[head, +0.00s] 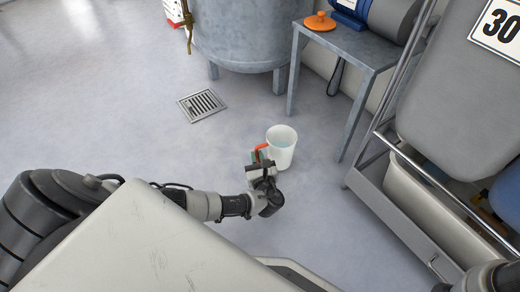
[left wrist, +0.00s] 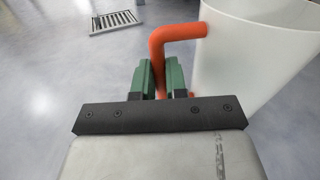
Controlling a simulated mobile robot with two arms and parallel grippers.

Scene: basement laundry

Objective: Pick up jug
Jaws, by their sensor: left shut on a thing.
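The jug (head: 281,148) is a white, open-topped vessel with an orange handle, upright in the head view just beyond my left gripper. My left gripper (head: 261,160) is shut on the jug's handle. In the left wrist view the green fingers (left wrist: 161,80) are on both sides of the orange handle (left wrist: 178,38), and the white jug body (left wrist: 245,55) stands to the right. The jug's base is partly hidden, and I cannot tell whether it touches the floor. My right gripper is not clearly visible; only part of my right arm shows at the lower right.
A floor drain (head: 202,105) lies to the left of the jug. A grey metal table (head: 350,48) with an orange lid (head: 320,21) stands behind it. A cart (head: 400,205) with bins is at the right. A large metal tank (head: 238,35) stands at the back. Open floor lies around the jug.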

